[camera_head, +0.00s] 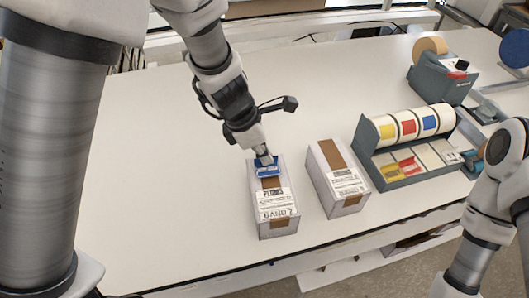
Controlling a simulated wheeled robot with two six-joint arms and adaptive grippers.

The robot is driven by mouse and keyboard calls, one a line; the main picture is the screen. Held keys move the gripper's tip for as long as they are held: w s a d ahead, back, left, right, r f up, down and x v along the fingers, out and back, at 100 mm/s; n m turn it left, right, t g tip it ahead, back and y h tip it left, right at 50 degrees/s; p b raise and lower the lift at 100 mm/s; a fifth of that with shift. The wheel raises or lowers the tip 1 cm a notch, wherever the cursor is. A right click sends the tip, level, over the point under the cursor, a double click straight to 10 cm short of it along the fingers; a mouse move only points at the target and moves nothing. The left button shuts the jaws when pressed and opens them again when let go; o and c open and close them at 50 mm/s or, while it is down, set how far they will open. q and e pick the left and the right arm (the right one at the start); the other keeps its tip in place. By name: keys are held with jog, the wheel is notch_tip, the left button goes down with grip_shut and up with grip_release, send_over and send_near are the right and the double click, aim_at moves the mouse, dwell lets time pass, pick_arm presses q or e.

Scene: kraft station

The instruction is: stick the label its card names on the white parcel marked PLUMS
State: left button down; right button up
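The white parcel marked PLUMS (286,186) stands on the table, with a brown tape strip and printed text on its top. My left gripper (264,157) is over its far end, with its fingers close together on a blue label (267,170). The label lies at or just above the parcel's top; I cannot tell whether it is stuck down. The label dispenser (373,157) has yellow, red and blue samples along its top, with yellow and red labels in front. My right arm is at the right edge; its gripper cannot be made out.
A second white parcel (345,183) with a brown strip stands just right of the PLUMS parcel. A grey-blue tape dispenser (432,82) with a tan roll is at the back right. The table (165,190) is clear to the left of the parcels.

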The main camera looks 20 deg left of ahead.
pick_arm(q)
jog(key=shift+d, duration=0.1)
jog(key=shift+f+b, duration=0.4)
dwell(0.6)
jog(key=c, duration=1.2)
grip_release()
jog(key=shift+c, duration=0.2)
notch_tip(320, 180, up, 5)
jog(key=p, duration=0.4)
jog(key=shift+f+p, duration=0.15)
jog(key=shift+p, duration=0.2)
